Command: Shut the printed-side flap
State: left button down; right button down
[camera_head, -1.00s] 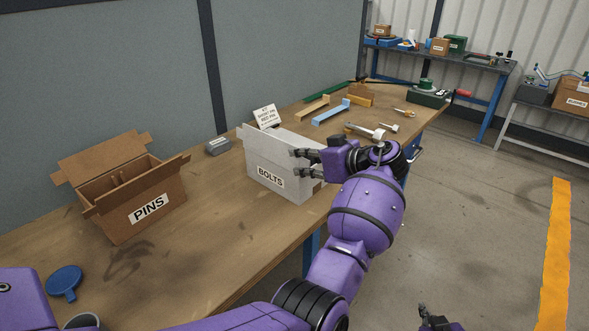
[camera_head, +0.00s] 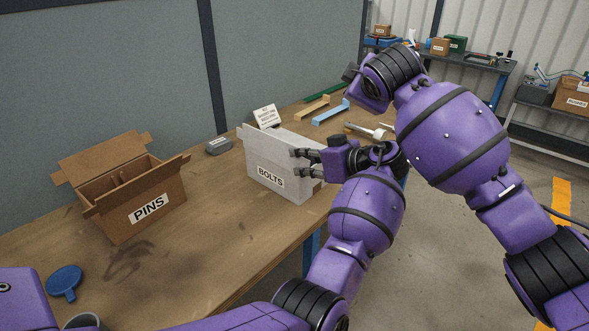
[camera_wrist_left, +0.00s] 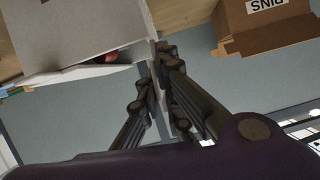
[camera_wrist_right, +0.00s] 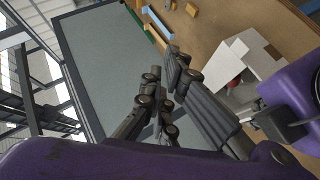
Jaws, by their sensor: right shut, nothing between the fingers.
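The white box labelled BOLTS (camera_head: 270,180) stands on the workbench with its top open and pale flaps raised. Which flap belongs to the printed side is hard to pick out. My left gripper (camera_head: 297,163) is at the box's right end, its dark fingers against the printed front. The left wrist view shows the white wall (camera_wrist_left: 80,30) beside its fingertips (camera_wrist_left: 158,75); their grip is unclear. My right gripper (camera_head: 350,74) is shut and empty, raised beyond the box to the right. The right wrist view shows the box (camera_wrist_right: 258,62) right of its fingertips (camera_wrist_right: 163,90), with something red inside.
An open brown box labelled PINS (camera_head: 150,208) stands left on the workbench (camera_head: 225,235). A grey block (camera_head: 218,146) and a printed card (camera_head: 267,115) are behind the white box. A blue round part (camera_head: 65,280) lies front left. The bench between the boxes is clear.

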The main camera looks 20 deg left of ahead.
jog(key=s+a+f+n+g, duration=0.3)
jog(key=s+a+n, duration=0.5)
jog(key=s+a, duration=0.7)
jog(key=s+a+f+n+h, duration=0.4)
jog(key=s+f+n, duration=0.1)
jog(key=s, duration=0.1)
jog(key=w+d+f+n+h, duration=0.2)
jog(key=w+d+f+h, duration=0.1)
jog(key=w+d+f, duration=0.4)
jog(key=shift+w+d+f+n, duration=0.15)
jog(key=shift+w+f+n, duration=0.25)
jog(key=shift+w+f, duration=0.3)
jog(key=shift+r, duration=0.1)
jog(key=shift+w, duration=0.1)
